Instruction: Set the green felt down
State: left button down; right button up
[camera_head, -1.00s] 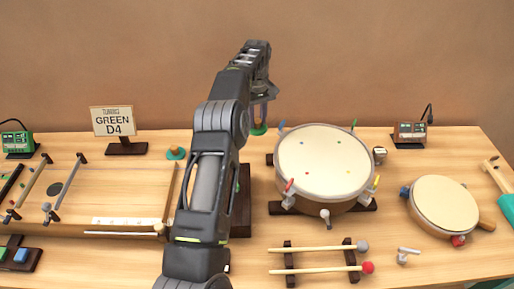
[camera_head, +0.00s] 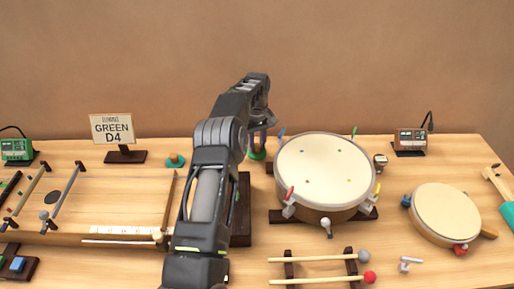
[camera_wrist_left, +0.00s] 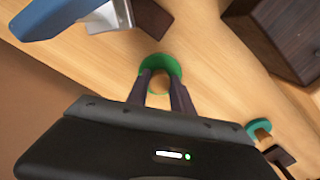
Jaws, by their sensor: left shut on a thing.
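The green felt (camera_head: 257,154) is a round green disc with a lighter knob. It sits low behind my arm, left of the drum, at or just above the table; I cannot tell whether it touches. In the left wrist view the green felt (camera_wrist_left: 161,60) shows around and beyond the fingers. My left gripper (camera_head: 260,135) points down over it. In the left wrist view the left gripper (camera_wrist_left: 165,84) has its dark fingers shut on the felt's knob. My right gripper is out of view.
A large drum (camera_head: 325,165) with coloured pegs stands close right of the felt. A dark wooden block (camera_head: 242,205) is in front, partly behind my arm. A teal felt (camera_head: 175,160) sits to the left, near the "GREEN D4" sign (camera_head: 112,129). The wooden table (camera_head: 300,238) is bare between them.

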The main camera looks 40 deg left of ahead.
pick_arm(q)
notch_tip(320, 180, down, 2)
jog(key=shift+f, duration=0.1)
jog(key=shift+f, duration=0.15)
jog(key=c, duration=1.1)
grip_release()
